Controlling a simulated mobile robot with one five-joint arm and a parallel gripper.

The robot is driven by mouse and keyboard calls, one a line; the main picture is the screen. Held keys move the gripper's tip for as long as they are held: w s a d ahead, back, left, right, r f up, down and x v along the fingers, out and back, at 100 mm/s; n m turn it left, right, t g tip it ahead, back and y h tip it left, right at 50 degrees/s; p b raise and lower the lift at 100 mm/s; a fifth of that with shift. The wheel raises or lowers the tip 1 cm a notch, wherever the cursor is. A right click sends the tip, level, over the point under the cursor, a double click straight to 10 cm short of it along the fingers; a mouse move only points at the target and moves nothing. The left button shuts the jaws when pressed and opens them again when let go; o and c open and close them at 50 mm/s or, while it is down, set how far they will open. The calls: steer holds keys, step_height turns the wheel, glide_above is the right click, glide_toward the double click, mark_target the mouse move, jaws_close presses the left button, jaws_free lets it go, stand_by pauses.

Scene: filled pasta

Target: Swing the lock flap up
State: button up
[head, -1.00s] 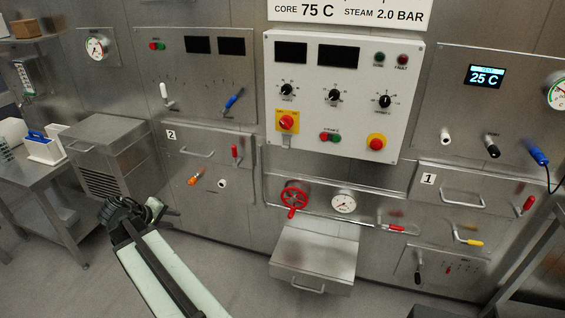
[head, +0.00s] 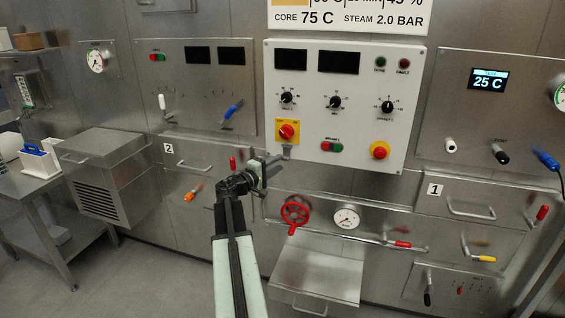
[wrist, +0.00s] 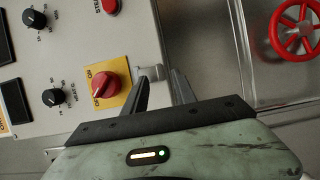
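A yellow-plated switch with a red rotary knob (head: 287,131) sits at the lower left of the white control panel. It also shows in the wrist view (wrist: 105,86). A small grey metal tab (head: 286,151), which looks like the lock flap, hangs below its plate. In the wrist view the tab (wrist: 152,72) lies just beyond my fingertips, beside the yellow plate. My gripper (head: 277,162) is just below the switch in the head view. In the wrist view my gripper (wrist: 160,84) has its two fingers apart, with nothing held between them. Whether a fingertip touches the tab I cannot tell.
The white panel (head: 345,85) carries several knobs and buttons. A red handwheel (head: 295,212) and a gauge (head: 346,217) are just below right of my gripper. A steel box (head: 318,265) juts out below them.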

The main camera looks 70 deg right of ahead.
mark_target(286, 154)
steer(key=x, duration=0.3)
steer(key=shift+c, duration=0.3)
